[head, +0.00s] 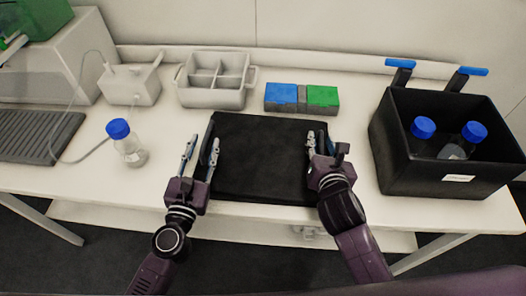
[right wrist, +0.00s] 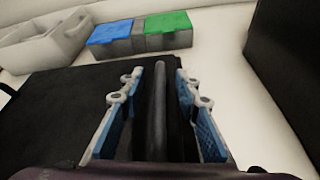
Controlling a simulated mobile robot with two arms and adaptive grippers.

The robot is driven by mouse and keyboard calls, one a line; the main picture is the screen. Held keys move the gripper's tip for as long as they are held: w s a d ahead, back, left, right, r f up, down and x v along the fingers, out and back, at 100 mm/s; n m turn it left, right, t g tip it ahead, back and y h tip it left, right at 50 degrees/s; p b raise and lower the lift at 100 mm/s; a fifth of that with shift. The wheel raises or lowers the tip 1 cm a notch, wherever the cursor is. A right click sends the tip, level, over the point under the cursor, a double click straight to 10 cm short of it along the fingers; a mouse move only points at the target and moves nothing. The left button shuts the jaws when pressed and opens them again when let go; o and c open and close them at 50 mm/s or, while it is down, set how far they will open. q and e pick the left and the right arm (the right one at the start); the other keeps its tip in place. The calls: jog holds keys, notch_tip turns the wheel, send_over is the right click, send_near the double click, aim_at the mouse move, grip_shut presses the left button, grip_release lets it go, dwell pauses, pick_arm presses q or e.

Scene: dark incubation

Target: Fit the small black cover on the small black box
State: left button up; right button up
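A flat black rectangular piece (head: 262,165) lies in the middle of the table. I cannot tell whether it is the small black cover alone or the cover with the small box beneath it. My left gripper (head: 204,141) is open at its left edge, one finger on each side of a dark upright part. My right gripper (head: 321,141) is at its right edge. In the right wrist view, the right gripper (right wrist: 160,80) is open, its blue-padded fingers on either side of a dark upright bar (right wrist: 158,110), with gaps visible. The underside is hidden.
A large black crate (head: 450,182) with blue-capped bottles stands close on the right. Behind are a blue-and-green-lidded rack (head: 301,98) and a grey divided bin (head: 212,95). A blue-capped bottle (head: 128,148) stands left of my left gripper. The table's front edge is close.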

pick_arm(q)
grip_shut()
pick_arm(e)
grip_shut()
jog(key=shift+w, duration=0.1)
